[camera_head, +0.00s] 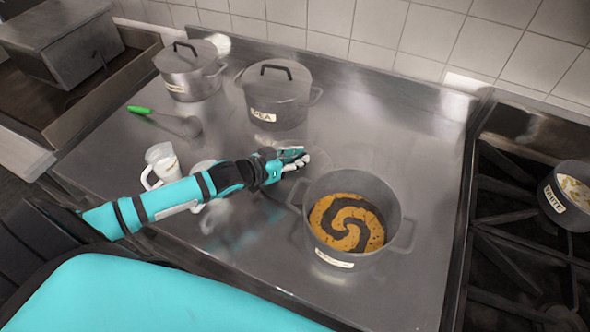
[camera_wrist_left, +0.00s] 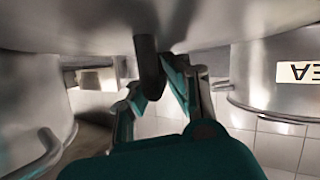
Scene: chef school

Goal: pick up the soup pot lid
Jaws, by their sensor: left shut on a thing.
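The open soup pot (camera_head: 386,185) stands on the steel counter, with an orange and dark swirl of soup inside and a label on its front. My left gripper (camera_head: 296,159) is low over the counter, just behind and left of this pot. In the left wrist view my left gripper (camera_wrist_left: 160,88) is shut on a dark handle (camera_wrist_left: 148,62). The handle juts from a broad grey metal surface, which looks like the soup pot lid (camera_wrist_left: 85,28). In the head view the lid hardly stands out from the counter. My right gripper is not in view.
Two lidded pots, one grey (camera_head: 277,108) and one steel (camera_head: 192,80), stand at the back. A green-handled ladle (camera_head: 165,117) and a white cup (camera_head: 162,168) are left. A stove (camera_head: 505,205) with a small pot (camera_head: 566,190) is right. The front-right counter (camera_head: 425,270) is clear.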

